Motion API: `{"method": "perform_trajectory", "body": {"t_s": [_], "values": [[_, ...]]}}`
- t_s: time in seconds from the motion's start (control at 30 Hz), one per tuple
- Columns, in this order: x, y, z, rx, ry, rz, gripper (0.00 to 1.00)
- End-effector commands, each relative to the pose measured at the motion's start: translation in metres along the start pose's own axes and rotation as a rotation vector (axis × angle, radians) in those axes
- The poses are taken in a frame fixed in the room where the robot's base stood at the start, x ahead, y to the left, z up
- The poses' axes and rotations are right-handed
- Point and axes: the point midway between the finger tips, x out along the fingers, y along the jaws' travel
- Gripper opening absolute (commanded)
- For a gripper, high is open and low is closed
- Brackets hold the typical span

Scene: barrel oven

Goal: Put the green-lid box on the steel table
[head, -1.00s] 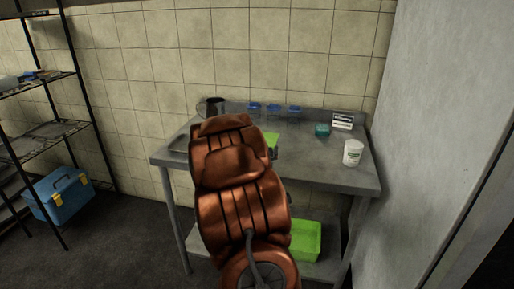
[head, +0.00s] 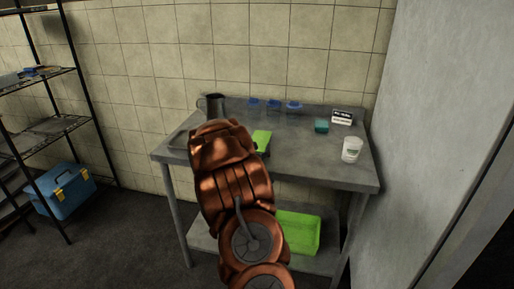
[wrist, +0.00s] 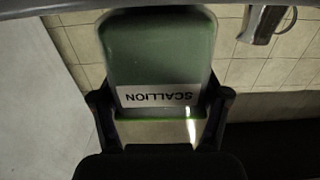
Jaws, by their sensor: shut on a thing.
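The green-lid box shows in the wrist view (wrist: 158,50) with a label reading SCALLION upside down and a bright green lid edge. My gripper (wrist: 162,108) is shut on it, with one finger on each side. In the head view the box's green lid (head: 262,137) peeks out past my arm, over the left-middle of the steel table (head: 320,168). My arm hides most of the box and gripper there. I cannot tell whether the box touches the tabletop.
On the table stand a dark pitcher (head: 215,104), several blue-lidded containers (head: 273,104) at the back, a teal box (head: 321,126), a small sign (head: 342,116) and a white tub (head: 351,149). A green crate (head: 299,232) sits on the lower shelf. The front right tabletop is clear.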

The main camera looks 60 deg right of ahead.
Motion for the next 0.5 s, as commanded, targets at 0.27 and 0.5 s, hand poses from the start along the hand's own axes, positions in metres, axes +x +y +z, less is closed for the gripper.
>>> {"method": "perform_trajectory", "body": {"t_s": [0.27,0.5], "values": [[0.0001,-0.0003,0.0022,0.001,0.004,-0.001,0.31],[0.0,-0.0002,0.0057,0.001,0.003,-0.001,0.79]]}}
